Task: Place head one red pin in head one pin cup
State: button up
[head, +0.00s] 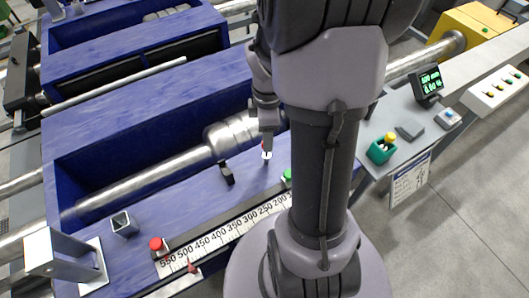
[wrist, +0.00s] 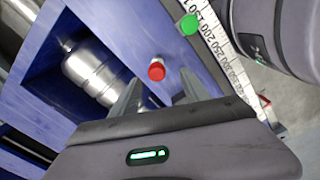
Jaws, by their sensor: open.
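A red-headed pin (wrist: 156,71) shows in the wrist view on the blue table top, between and beyond the fingertips of my gripper (wrist: 158,92). The two fingers stand apart on either side of it, not closed on it. In the head view my gripper (head: 266,143) points down over the blue table, and the red pin (head: 266,154) is only a small spot at its fingertips, mostly hidden. A small square grey cup (head: 123,226) stands on the blue table at the left; I cannot tell whether it is the pin cup. Its inside looks dark.
A red knob (head: 156,244) and a green knob (head: 287,175) sit along the white scale (head: 225,235). A black bracket (head: 227,172) stands left of my gripper. A metal roller (head: 150,175) lies in the trough.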

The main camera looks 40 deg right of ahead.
jog(key=f+b, duration=0.1)
jog(key=f, duration=0.1)
jog(key=f+b, duration=0.1)
jog(key=f, duration=0.1)
jog(key=f+b, duration=0.1)
jog(key=f, duration=0.1)
jog(key=shift+w+d+f, duration=0.2)
jog(key=shift+w+f, duration=0.1)
jog(key=shift+f, duration=0.1)
jog(key=shift+r, duration=0.2)
jog(key=shift+c, duration=0.6)
grip_shut()
